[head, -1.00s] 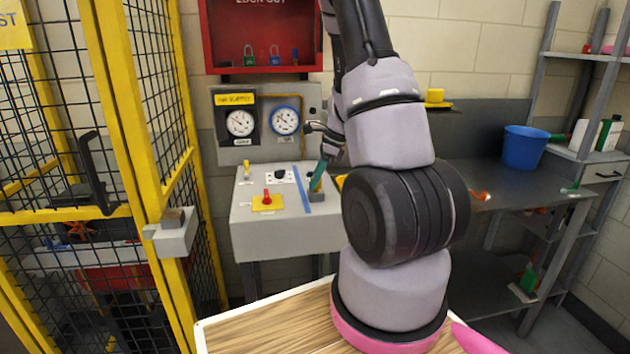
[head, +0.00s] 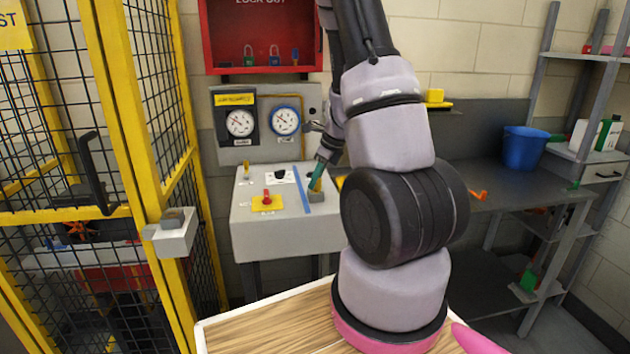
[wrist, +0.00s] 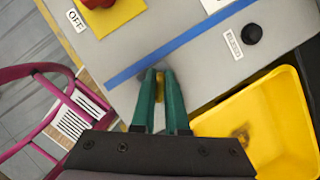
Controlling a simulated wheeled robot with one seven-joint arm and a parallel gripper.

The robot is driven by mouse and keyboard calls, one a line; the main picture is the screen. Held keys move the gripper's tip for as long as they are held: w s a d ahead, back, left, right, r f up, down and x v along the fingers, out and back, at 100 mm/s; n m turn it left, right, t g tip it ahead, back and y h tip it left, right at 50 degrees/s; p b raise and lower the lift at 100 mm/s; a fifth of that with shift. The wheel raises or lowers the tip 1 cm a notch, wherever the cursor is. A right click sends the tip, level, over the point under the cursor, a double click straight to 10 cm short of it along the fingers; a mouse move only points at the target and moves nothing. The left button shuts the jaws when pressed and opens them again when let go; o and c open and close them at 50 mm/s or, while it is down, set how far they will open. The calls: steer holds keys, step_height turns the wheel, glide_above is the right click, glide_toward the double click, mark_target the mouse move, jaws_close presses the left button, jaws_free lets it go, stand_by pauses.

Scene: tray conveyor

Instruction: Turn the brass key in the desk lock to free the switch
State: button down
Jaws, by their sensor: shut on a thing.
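The grey desk (head: 275,232) stands ahead, with a blue stripe (head: 301,190) across its top. Right of the stripe, a brass-yellow key (head: 316,186) stands on a small grey lock block (head: 316,197). My gripper (head: 317,181) reaches down to it, its green fingers shut on the key. In the wrist view, a sliver of the key (wrist: 160,86) shows between the fingertips (wrist: 160,80); how far it is turned cannot be told. The red switch (head: 267,195) sits on a yellow plate left of the stripe; an OFF label (wrist: 76,20) shows beside it.
A yellow bin (wrist: 268,115) and a black knob (wrist: 252,34) lie close to my gripper in the wrist view. Two gauges and a red lockout box (head: 262,35) hang behind the desk. A yellow mesh cage (head: 147,150) stands left; a blue bucket (head: 524,147) is right.

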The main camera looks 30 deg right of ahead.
steer(key=shift+s+d+f+m+h, duration=0.1)
steer(key=shift+d+m+h, duration=0.25)
steer(key=shift+m, duration=0.55)
steer(key=shift+a, duration=0.1)
steer(key=shift+m+t+h, duration=0.3)
steer(key=shift+m+h, duration=0.25)
steer(key=shift+m, duration=1.05)
steer(key=shift+m+h, duration=0.9)
steer(key=shift+m, duration=1.3)
steer(key=shift+m+h, duration=0.3)
steer(key=shift+m, duration=0.5)
steer(key=c, duration=0.8)
jaws_free()
steer(key=shift+c, duration=0.2)
